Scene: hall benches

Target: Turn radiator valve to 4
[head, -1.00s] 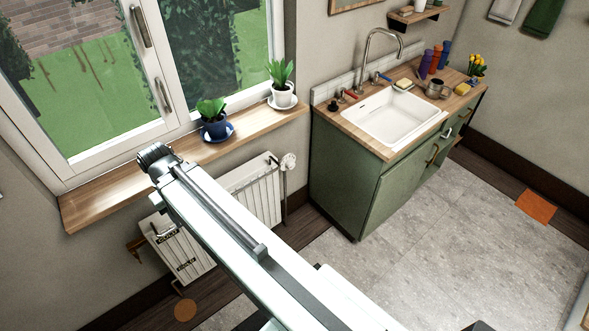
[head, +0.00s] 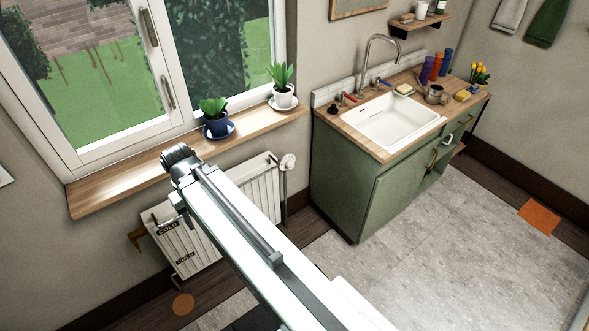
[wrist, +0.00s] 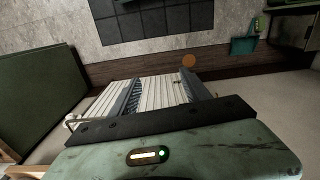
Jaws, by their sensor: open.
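The white radiator (head: 263,190) hangs on the wall under the window sill. A small whitish valve knob (head: 288,161) sits at its upper right end, above a pipe; any numbers on it are too small to read. In the wrist view the radiator (wrist: 163,92) lies beyond my fingers, and a pale fitting, likely the valve (wrist: 71,122), shows at its left end. My gripper (wrist: 162,79) is open and empty, its two fingers apart in front of the radiator and clear of the valve. In the head view my arm hides the radiator's middle, and my fingers are not distinguishable.
The wooden sill (head: 130,187) above the radiator carries a blue pot (head: 217,127) and a white pot (head: 284,99) with plants. A green sink cabinet (head: 345,190) stands right of the valve. Grey floor (head: 450,220) is open in front. An orange disc (head: 183,304) lies at lower left.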

